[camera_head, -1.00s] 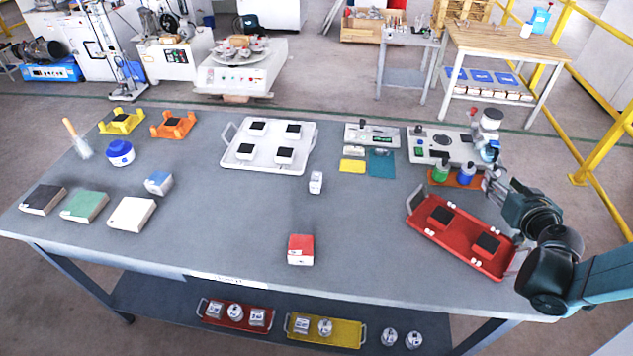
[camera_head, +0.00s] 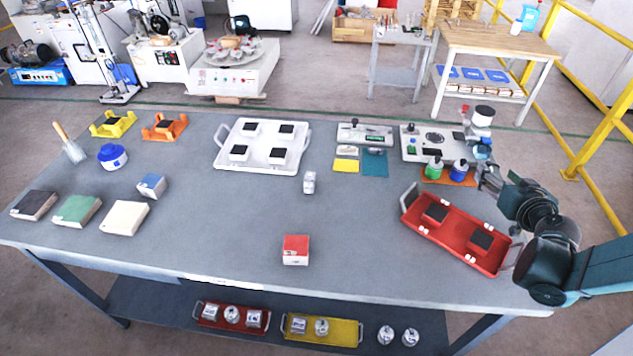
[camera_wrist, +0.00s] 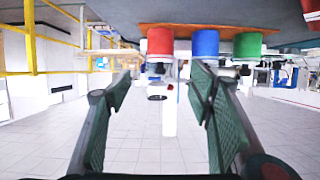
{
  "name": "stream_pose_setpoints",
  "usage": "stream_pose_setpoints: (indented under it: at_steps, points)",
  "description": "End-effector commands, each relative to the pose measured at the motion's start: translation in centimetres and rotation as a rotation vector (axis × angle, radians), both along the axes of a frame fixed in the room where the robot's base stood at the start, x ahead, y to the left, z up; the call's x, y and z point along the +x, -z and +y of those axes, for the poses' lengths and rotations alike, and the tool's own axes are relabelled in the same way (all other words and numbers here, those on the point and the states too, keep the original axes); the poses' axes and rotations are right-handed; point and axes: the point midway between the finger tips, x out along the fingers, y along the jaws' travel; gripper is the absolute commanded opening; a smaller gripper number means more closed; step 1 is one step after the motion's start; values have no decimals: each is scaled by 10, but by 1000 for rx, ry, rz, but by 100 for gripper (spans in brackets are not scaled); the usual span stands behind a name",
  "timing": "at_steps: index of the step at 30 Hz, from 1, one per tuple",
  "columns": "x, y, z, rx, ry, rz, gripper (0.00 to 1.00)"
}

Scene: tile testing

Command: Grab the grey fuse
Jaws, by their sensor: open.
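A small whitish-grey piece (camera_head: 309,182) stands near the middle of the table; it may be the grey fuse, but it is too small to tell. My gripper (camera_head: 482,176) is at the right of the table, far from that piece, beside the bottles on the orange base. In the wrist view, which looks upside down, my gripper (camera_wrist: 162,92) is open, with nothing held between its fingers. Red (camera_wrist: 160,42), blue (camera_wrist: 205,43) and green (camera_wrist: 247,45) bottles stand beyond the fingertips. No clear fuse shows in the wrist view.
A red tray (camera_head: 452,243) with dark tiles lies below my arm. A test device (camera_head: 412,147) stands behind the bottles. A white tray (camera_head: 229,159) is at the back, and a red-and-white box (camera_head: 296,250) is at the front. The table (camera_head: 220,215) is clear between them.

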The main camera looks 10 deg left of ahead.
Motion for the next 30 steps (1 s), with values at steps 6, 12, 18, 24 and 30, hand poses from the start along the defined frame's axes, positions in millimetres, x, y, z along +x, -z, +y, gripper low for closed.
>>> stream_pose_setpoints:
  at_steps: [6, 12, 18, 24, 30]
  points:
    - [-1, -23, 0, 0, 0, 0, 52]
    - [-1, -45, 0, 0, 0, 0, 52]
    - [0, -58, 0, 0, 0, 0, 52]
    - [0, -72, 2, -1, -3, 1, 52]
    - [15, -72, 30, -26, -76, 40, 52]
